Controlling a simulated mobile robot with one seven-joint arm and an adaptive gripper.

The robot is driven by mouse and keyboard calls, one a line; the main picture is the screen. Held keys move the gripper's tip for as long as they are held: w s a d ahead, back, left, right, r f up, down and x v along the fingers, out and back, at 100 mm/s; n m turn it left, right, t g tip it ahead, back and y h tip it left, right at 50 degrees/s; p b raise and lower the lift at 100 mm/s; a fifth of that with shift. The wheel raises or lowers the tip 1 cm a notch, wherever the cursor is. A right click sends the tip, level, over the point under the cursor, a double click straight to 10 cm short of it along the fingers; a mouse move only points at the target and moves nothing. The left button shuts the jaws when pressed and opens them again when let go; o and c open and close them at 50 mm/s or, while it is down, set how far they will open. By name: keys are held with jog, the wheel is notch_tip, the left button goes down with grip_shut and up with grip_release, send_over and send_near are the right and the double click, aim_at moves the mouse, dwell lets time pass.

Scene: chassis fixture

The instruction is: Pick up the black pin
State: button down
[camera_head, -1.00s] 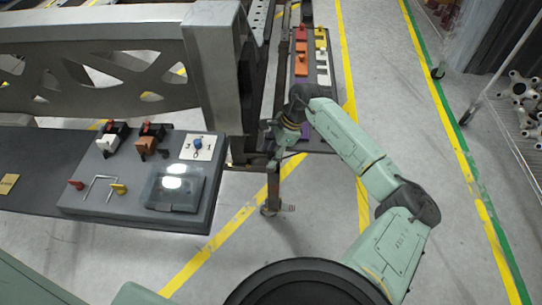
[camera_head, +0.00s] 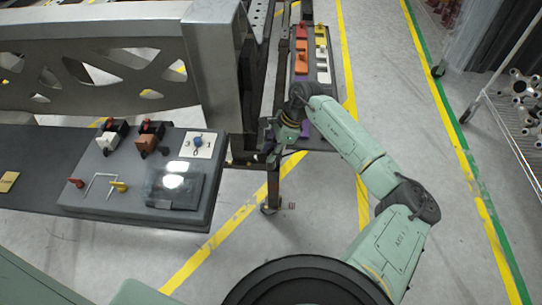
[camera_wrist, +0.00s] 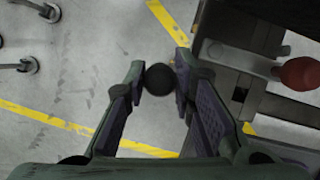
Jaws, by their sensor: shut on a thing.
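The black pin (camera_wrist: 160,79) shows in the wrist view as a round black knob between the two fingertips. My gripper (camera_wrist: 160,72) is shut on it, one finger on each side. The pin's shaft is hidden behind the knob. Grey floor shows around the knob. In the head view my gripper (camera_head: 273,150) is beside the lower end of the narrow rack board (camera_head: 325,115), right of the metal post; the pin is too small to make out there.
A red knob (camera_wrist: 298,74) on a grey metal fixture (camera_wrist: 225,55) lies close to the right in the wrist view. In the head view a dark panel (camera_head: 75,210) with switches and a clear cover stands left. Open floor lies right of my arm.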

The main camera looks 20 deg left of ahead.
jog(key=shift+r, duration=0.1)
jog(key=r+b, duration=0.1)
jog(key=r, duration=0.3)
jog(key=r+b, duration=0.1)
jog(key=r, duration=0.1)
jog(key=shift+w+d+r+b, duration=0.25)
jog(key=shift+d+r+b, duration=0.1)
jog(key=w+d+b, duration=0.2)
jog(key=w+d, duration=0.2)
jog(key=d, duration=0.3)
jog(key=w+d+b, duration=0.2)
jog(key=w+d, duration=0.2)
jog(key=d, duration=0.3)
jog(key=shift+w+d, duration=0.4)
jog(key=shift+r, duration=0.2)
notch_tip(320, 180, up, 8)
jog(key=p, duration=0.3)
jog(key=shift+p, duration=0.3)
jog(key=shift+f, duration=0.2)
